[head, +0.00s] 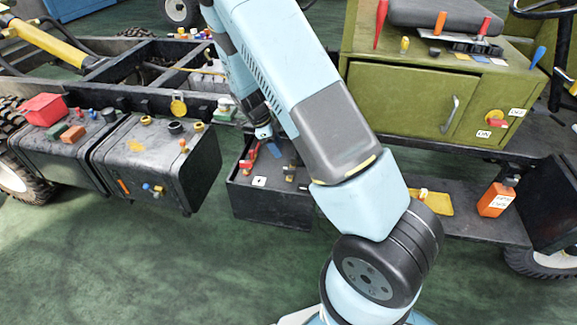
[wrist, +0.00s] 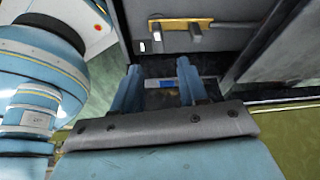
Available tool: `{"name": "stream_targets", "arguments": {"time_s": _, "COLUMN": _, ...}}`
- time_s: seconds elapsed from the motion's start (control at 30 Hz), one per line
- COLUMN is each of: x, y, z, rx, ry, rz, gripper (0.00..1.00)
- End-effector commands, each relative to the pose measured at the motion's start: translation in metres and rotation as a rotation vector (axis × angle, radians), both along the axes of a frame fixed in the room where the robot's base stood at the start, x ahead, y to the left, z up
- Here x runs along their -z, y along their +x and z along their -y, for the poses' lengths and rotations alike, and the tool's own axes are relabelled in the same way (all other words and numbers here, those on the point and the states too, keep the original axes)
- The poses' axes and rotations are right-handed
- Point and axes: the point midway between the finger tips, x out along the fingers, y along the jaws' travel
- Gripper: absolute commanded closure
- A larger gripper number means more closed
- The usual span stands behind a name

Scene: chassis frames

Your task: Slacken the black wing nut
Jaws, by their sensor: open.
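My gripper (wrist: 159,68) is open in the wrist view, its two blue fingers apart with nothing held between them. In the head view the end of my arm hangs beside the dark open box (head: 268,208) under the vehicle frame, and the fingers are partly hidden by the box and arm. In the wrist view a yellow bar (wrist: 170,23) lies beyond the fingertips, with a small dark part (wrist: 195,32) on it that may be the black wing nut; its shape is too small to be sure. The fingers do not touch it.
A black tank (head: 150,165) with caps stands left of the box. A green cabinet (head: 410,105) is at the right. The green floor at front left is clear.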

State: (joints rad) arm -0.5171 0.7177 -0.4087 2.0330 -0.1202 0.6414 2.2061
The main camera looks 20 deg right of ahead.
Motion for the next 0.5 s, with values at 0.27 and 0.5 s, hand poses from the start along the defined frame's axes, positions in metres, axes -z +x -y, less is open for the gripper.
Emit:
{"name": "stream_targets", "arguments": {"time_s": 0.27, "x": 0.047, "y": -0.007, "z": 0.014, "rx": -0.006, "ry": -0.001, "rz": -0.003, "gripper": 0.57}}
{"name": "stream_targets", "arguments": {"time_s": 0.5, "x": 0.081, "y": -0.012, "z": 0.025, "rx": -0.011, "ry": -0.001, "rz": -0.003, "gripper": 0.57}}
